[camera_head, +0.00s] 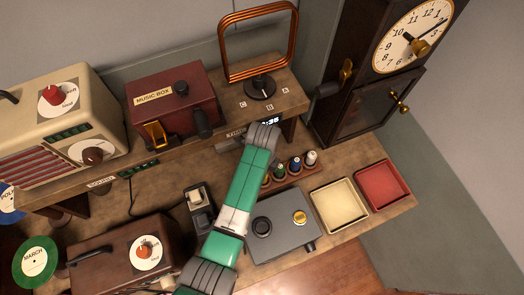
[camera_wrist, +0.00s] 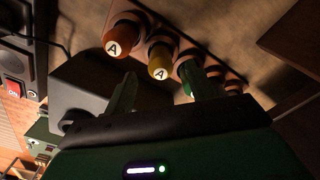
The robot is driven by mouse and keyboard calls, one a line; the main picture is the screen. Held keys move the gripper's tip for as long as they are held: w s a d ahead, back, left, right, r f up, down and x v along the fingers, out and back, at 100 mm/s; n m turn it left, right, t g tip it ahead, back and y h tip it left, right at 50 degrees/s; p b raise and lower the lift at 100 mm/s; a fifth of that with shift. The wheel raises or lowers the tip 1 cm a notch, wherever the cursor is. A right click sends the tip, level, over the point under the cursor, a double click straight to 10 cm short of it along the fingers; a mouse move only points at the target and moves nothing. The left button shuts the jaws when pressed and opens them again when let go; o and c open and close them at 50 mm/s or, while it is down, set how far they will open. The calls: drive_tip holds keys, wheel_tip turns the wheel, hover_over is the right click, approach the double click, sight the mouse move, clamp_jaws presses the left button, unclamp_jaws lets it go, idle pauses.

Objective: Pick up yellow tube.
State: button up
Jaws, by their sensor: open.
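In the wrist view the yellow tube (camera_wrist: 160,62) stands in a row of tubes, its pale end cap marked "A" facing the camera. My gripper (camera_wrist: 160,90) is open and empty. Its two fingers appear on either side of the yellow tube's line, with the tube a little beyond them; I see no contact. An orange tube (camera_wrist: 123,41), also marked "A", is to the left. A green tube (camera_wrist: 188,68) is partly hidden behind the right finger. In the head view my arm hides the yellow tube and the fingers.
The head view shows the tube rack (camera_head: 288,181) with green, blue and white-topped tubes. A grey box (camera_head: 283,238) with knobs stands in front of it. A cream tray (camera_head: 338,204) and a red tray (camera_head: 381,186) are to the right. A raised wooden shelf (camera_head: 288,94) is behind.

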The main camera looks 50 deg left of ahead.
wheel_tip(320, 180, down, 4)
drive_tip(key=shift+f, duration=0.15)
drive_tip(key=shift+c, duration=0.5)
drive_tip(key=c, duration=0.8)
drive_tip(key=shift+o, duration=0.2)
